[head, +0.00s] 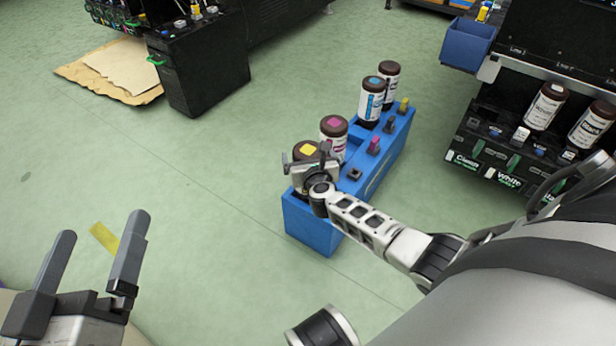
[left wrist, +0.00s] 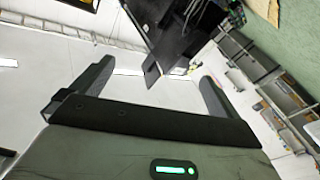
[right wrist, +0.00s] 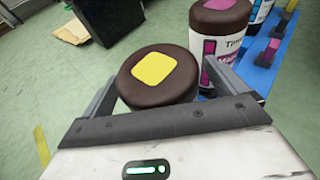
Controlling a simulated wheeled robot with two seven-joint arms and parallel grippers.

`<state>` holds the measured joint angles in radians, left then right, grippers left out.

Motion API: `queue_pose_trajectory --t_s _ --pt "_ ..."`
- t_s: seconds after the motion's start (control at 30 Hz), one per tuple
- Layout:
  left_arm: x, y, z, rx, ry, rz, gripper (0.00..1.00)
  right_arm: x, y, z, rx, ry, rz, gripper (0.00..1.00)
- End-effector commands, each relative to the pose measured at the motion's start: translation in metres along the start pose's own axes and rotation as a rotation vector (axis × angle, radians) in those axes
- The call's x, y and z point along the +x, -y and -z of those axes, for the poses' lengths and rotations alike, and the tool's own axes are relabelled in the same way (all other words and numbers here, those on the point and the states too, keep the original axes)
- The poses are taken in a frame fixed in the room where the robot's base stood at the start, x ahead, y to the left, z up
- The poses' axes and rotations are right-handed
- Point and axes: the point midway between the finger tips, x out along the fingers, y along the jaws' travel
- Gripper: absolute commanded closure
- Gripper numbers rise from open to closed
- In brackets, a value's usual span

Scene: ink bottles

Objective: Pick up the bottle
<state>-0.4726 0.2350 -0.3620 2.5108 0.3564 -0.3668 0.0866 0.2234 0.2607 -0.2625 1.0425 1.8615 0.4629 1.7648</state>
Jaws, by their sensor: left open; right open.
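The blue rack (head: 312,222) holds a row of white bottles with brown caps. The nearest bottle (head: 306,150) has a yellow square on its cap and is partly hidden by my right gripper. Behind it stand a magenta-marked bottle (head: 334,135), a cyan-marked bottle (head: 372,100) and a dark-capped bottle (head: 389,80). My right gripper (head: 308,168) is open at the yellow-marked bottle. In the right wrist view, the yellow-marked cap (right wrist: 157,72) lies between its open fingers; contact cannot be told. My left gripper (head: 95,258) is open and empty, away from the rack at lower left.
A black machine (head: 530,100) with more bottles stands at the right, with a blue bin (head: 467,45) on it. Flattened cardboard (head: 110,72) lies on the floor beside a black cabinet (head: 200,65).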

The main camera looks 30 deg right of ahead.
Motion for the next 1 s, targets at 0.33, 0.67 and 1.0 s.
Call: queue_pose_trajectory --t_s 0.33,0.67,1.0 --pt "0.0 0.0 0.001 0.005 -0.003 0.0 0.0 0.0 0.0 0.0 0.0 0.0 0.0 0.42" --pt "0.0 0.0 0.002 0.005 -0.004 -0.001 0.0 0.0 0.0 -0.002 0.0 0.003 0.0 0.85" --pt "-0.013 -0.002 -0.02 -0.086 0.193 0.073 0.0 -0.014 -0.001 -0.047 0.003 0.003 -0.001 0.85"
